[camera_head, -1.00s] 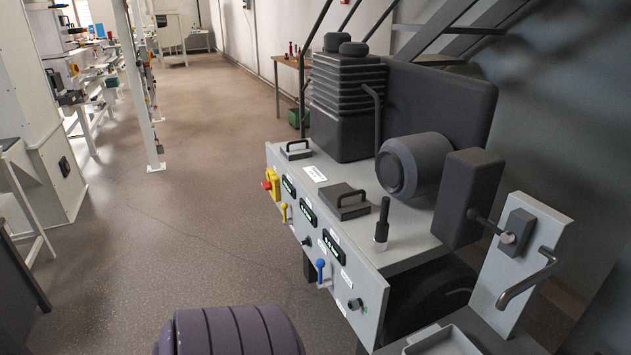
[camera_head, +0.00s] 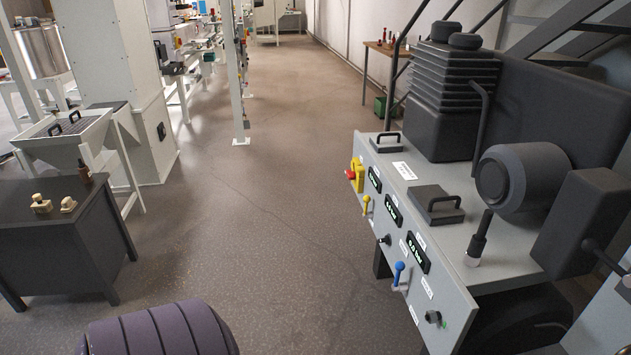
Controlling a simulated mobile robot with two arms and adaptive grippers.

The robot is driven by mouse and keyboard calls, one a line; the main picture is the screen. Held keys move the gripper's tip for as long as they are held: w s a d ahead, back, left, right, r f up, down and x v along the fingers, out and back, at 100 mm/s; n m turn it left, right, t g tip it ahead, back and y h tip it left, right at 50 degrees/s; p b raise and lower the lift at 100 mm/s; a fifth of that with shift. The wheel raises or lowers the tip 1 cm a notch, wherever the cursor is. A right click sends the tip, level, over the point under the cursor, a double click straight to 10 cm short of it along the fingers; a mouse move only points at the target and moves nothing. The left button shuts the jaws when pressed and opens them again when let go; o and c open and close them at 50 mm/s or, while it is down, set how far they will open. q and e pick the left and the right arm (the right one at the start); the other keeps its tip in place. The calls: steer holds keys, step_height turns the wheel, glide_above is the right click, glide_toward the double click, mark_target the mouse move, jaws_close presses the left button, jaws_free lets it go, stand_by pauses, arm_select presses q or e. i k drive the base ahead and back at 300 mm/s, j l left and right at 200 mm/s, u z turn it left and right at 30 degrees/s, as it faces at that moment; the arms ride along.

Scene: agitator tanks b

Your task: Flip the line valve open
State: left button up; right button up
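A grey machine's front panel (camera_head: 445,290) stands at the right. It carries two small lever handles, one blue (camera_head: 399,268) and one yellow (camera_head: 366,203). Both levers point roughly upward with their knobs at the top. The small labels beside them are too small to read, so I cannot tell which lever is the line valve. Neither of my grippers is in view, and nothing touches the levers.
The panel also has a red and yellow stop switch (camera_head: 354,174), several dark displays and a black knob (camera_head: 433,317). A dark table (camera_head: 60,235) with small objects stands at the left. The floor (camera_head: 255,215) between is clear.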

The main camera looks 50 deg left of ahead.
mark_target(400, 266)
steer(key=j+u, duration=0.1)
steer(key=u, duration=1)
steer(key=i+l, duration=0.05)
